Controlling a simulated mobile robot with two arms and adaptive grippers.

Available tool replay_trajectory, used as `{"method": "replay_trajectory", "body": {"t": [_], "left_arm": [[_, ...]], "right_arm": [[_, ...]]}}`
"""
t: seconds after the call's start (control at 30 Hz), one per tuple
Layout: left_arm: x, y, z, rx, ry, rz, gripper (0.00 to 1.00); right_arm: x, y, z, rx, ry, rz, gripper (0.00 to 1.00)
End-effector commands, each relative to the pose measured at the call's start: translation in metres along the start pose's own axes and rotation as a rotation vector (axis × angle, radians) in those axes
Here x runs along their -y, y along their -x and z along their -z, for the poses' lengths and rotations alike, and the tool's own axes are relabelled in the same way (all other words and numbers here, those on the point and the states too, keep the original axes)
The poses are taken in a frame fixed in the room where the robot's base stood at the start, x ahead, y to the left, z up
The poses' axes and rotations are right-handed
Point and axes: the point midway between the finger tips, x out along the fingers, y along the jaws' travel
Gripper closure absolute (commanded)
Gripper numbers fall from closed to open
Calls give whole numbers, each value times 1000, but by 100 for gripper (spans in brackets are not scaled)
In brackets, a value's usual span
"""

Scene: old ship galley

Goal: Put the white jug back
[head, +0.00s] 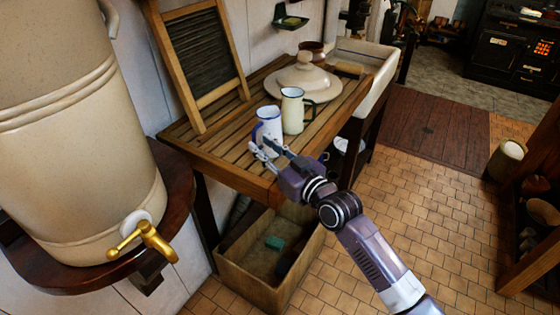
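A white jug (270,122) with a blue rim stands upright near the front edge of the slatted wooden draining board (228,157). A second, cream jug (292,112) with a dark rim and dark handle stands just behind it to the right. My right gripper (266,149) reaches in from the lower right, with its fingers at the lower part of the white jug and overlapping it in view. The fingers look spread apart, but I cannot tell whether they touch or grip the jug. My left gripper is not in view.
A washboard (203,55) leans on the wall behind the board. A large lidded dish (303,80) sits behind the jugs, beside a pale sink (362,58). A big urn with a brass tap (143,240) fills the left. A wooden crate (262,294) stands below.

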Motion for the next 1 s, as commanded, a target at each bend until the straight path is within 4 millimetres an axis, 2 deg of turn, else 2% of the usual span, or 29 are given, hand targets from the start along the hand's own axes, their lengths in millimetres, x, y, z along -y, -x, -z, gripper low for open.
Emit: {"method": "replay_trajectory", "body": {"t": [0.2, 0.4, 0.6, 1.0], "left_arm": [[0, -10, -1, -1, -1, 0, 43], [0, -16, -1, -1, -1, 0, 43], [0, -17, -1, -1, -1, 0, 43], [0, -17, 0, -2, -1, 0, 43]], "right_arm": [[0, 42, -3, 2, 0, 0, 76], [0, 68, -2, 1, 0, 0, 76], [0, 78, -1, 2, 0, 0, 76], [0, 78, 0, 1, -1, 0, 76]]}}
